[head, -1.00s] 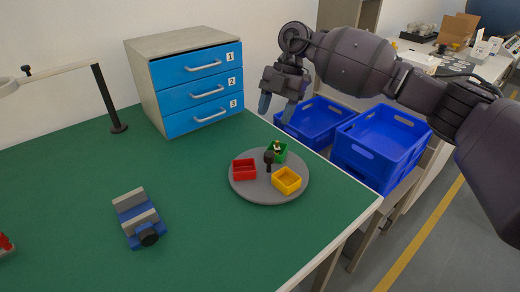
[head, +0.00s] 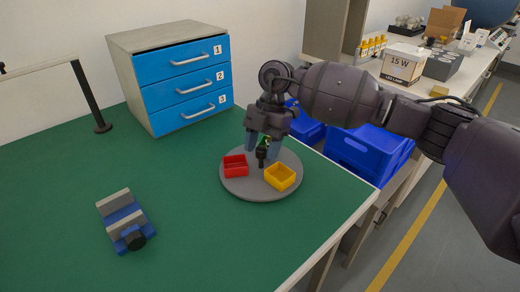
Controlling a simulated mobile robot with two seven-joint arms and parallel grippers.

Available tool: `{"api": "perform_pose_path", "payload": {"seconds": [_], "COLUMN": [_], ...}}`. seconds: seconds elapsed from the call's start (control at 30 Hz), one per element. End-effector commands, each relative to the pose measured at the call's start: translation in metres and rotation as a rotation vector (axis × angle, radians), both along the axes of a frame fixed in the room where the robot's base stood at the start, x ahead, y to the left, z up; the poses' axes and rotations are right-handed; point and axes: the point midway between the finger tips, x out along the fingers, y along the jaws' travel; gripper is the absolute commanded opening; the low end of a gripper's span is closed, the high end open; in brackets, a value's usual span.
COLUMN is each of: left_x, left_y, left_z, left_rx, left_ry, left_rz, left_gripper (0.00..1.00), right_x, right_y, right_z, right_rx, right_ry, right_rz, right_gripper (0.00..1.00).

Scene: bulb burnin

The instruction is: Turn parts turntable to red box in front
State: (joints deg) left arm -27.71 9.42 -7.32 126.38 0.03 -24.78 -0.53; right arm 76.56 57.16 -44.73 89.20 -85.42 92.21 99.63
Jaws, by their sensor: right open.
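The grey round parts turntable (head: 255,189) lies on the green table near its right edge. A red box (head: 235,166) sits at its left side and a yellow box (head: 280,177) at its front right. A dark upright knob (head: 261,158) stands at the middle. A green box (head: 266,142) at the back is mostly hidden by my right gripper. My right gripper (head: 264,147) points down over the back of the turntable, fingers open around the green box area; contact cannot be told. My left gripper is not in view.
A drawer unit (head: 187,81) with blue numbered drawers stands behind, left of the turntable. A blue and grey fixture (head: 125,221) lies at the front left. A lamp post (head: 94,104) stands at the back left. Blue crates (head: 366,152) stand beyond the table's right edge.

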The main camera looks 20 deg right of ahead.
Motion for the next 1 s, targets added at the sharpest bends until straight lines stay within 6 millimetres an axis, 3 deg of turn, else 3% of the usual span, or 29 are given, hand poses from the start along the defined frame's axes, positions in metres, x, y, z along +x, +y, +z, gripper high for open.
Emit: {"api": "perform_pose_path", "payload": {"seconds": [0.4,0.77,1.0], "left_x": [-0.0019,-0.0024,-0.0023], "left_y": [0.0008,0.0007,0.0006], "left_z": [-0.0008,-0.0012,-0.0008], "left_rx": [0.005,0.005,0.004], "left_ry": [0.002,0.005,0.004], "left_rz": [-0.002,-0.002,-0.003], "left_gripper": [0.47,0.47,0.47], "right_x": [-0.0013,-0.0013,-0.0016], "right_y": [0.0023,0.0022,0.0024], "right_z": [-0.0051,-0.0052,-0.0050], "right_rx": [0.001,0.000,0.001], "right_ry": [-0.003,-0.002,-0.003], "right_rz": [0.000,0.000,0.001], "right_gripper": [0.54,0.00,0.00]}}
